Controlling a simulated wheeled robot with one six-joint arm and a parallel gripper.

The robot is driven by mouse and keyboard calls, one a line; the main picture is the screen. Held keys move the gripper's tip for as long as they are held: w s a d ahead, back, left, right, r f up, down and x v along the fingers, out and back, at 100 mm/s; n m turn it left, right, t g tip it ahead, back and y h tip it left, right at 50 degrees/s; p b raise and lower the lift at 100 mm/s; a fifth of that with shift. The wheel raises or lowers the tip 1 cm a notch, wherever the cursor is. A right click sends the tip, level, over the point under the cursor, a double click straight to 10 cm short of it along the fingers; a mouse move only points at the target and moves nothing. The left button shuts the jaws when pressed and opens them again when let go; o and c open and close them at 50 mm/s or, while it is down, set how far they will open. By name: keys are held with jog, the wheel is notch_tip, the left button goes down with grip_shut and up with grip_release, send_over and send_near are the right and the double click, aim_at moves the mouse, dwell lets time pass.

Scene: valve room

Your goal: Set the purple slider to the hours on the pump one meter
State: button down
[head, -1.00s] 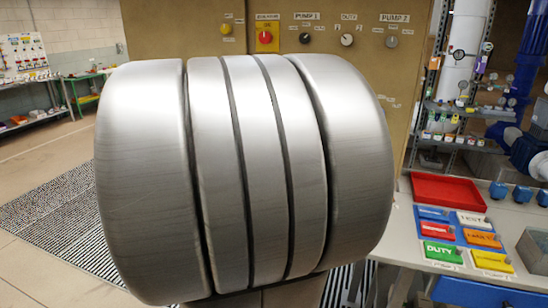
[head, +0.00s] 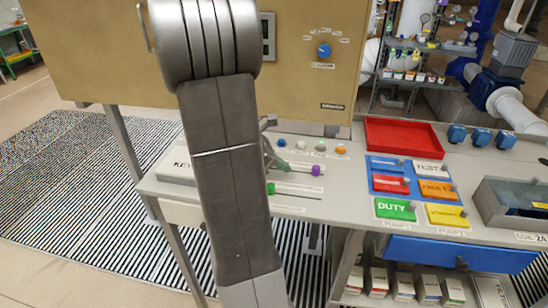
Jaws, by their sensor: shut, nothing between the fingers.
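The purple slider knob (head: 317,170) stands on the grey desk in the head view, at the right end of its visible track. The track's left part runs behind my arm. My gripper (head: 281,166) shows only in part, just right of my arm link, low over the desk and left of the purple knob. It is shut and empty, apart from the knob. A grey-framed meter (head: 269,36) on the tan cabinet is partly hidden by my arm. Its reading and label cannot be read, so I cannot tell whether it is the pump one meter.
A green slider knob (head: 271,188) is nearer the front edge, beside my arm. Several coloured buttons line the desk's back. A blue dial (head: 324,50) is on the cabinet. A red tray (head: 404,138), coloured plates and a grey metal box (head: 512,201) stand to the right.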

aim_at(314, 172)
jog(key=d, duration=0.1)
jog(key=d+f, duration=0.1)
jog(key=d, duration=0.1)
jog(key=d+f, duration=0.1)
jog(key=d, duration=0.1)
jog(key=shift+w+f, duration=0.1)
jog(key=shift+w, duration=0.3)
jog(key=shift+w+d, duration=0.15)
jog(key=shift+d, duration=0.4)
jog(key=shift+s+d, duration=0.3)
jog(key=shift+d, duration=0.6)
jog(key=shift+a, duration=0.15)
